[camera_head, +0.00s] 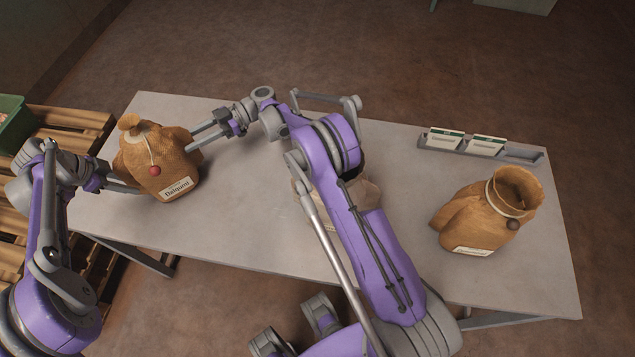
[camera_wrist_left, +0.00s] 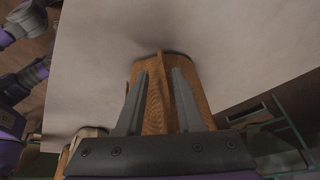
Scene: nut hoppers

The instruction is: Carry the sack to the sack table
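A tied brown sack (camera_head: 160,165) with a red seal and a white label stands upright at the left end of the grey table (camera_head: 240,215). My left gripper (camera_head: 122,188) is at the sack's left side. In the left wrist view its two fingers (camera_wrist_left: 159,95) are apart, with a ridge of brown sack cloth (camera_wrist_left: 159,70) between them; firm contact cannot be made out. My right gripper (camera_head: 203,138) reaches the sack's upper right side, its two fingers apart at the cloth there.
An open-topped brown sack (camera_head: 485,212) stands at the table's right end. Another sack (camera_head: 365,193) is mostly hidden behind my right arm. A rack of cards (camera_head: 480,146) lies along the back edge. Wooden pallets (camera_head: 75,120) and a green crate (camera_head: 12,122) are at the left.

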